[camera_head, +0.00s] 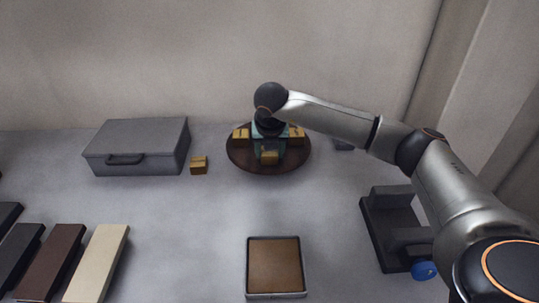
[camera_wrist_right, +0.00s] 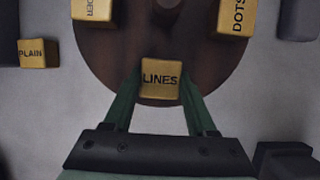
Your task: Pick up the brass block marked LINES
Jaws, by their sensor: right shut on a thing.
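The brass block marked LINES (camera_wrist_right: 160,78) sits between the fingers of my right gripper (camera_wrist_right: 160,90) at the near rim of a round brown turntable (camera_wrist_right: 112,62). In the head view this block (camera_head: 269,158) is at the front of the turntable (camera_head: 243,163), with my right gripper (camera_head: 269,150) reaching down over it. The right gripper is shut on the block. I cannot tell whether the block still touches the turntable. My left gripper is not in view.
The DOTS block (camera_wrist_right: 237,17) and a partly cut-off block (camera_wrist_right: 95,9) are on the turntable. The PLAIN block (camera_wrist_right: 36,53) lies left, beside a grey case (camera_head: 140,147). A brown-filled tray (camera_head: 274,266), colored slabs (camera_head: 97,262) and a dark stand (camera_head: 385,235) are nearer.

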